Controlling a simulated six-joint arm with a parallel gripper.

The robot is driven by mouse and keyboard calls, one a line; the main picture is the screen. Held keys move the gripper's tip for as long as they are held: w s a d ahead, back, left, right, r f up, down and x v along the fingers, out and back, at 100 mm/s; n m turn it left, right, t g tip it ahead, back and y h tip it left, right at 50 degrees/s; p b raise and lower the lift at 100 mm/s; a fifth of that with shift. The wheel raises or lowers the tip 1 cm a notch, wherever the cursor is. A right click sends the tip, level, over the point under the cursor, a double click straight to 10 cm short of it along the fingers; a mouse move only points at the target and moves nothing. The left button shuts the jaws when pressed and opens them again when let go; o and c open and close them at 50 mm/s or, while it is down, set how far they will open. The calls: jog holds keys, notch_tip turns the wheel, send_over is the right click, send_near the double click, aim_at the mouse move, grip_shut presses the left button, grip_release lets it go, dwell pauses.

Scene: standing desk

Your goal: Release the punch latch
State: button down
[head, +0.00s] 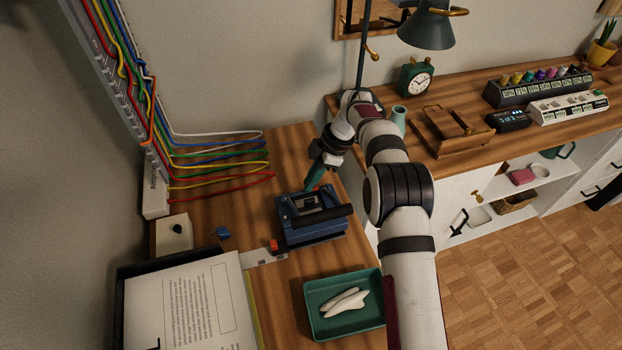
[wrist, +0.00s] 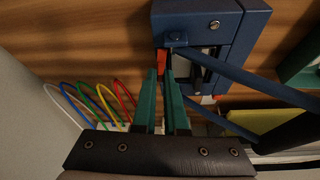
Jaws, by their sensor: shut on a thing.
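The blue hole punch (head: 292,236) stands on the wooden desk, with its dark lever bar across the near side. In the wrist view its blue body (wrist: 235,40) fills the upper right. A small red latch (wrist: 162,60) sits at the punch's edge, between my fingertips. In the head view a bit of red shows by the fingertips at the punch's far side. My gripper (head: 315,182), with green fingers, reaches down to that side. In the wrist view my gripper (wrist: 161,72) is shut on the red latch. The fingers partly hide the latch.
A green tray (head: 318,330) with white objects lies near the punch. A black tray of paper (head: 195,300) is at left. Colored cables (head: 225,160) run along the desk behind. A small orange-red piece (head: 273,245) sits beside the punch.

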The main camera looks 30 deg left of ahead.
jog(key=shift+w+n+g+h, duration=0.1)
jog(key=shift+n+g+h, duration=0.2)
jog(key=shift+n, duration=0.7)
jog(key=c, duration=1)
grip_release()
jog(key=shift+o, duration=0.2)
jog(key=v, duration=0.7)
jog(key=shift+r, duration=0.2)
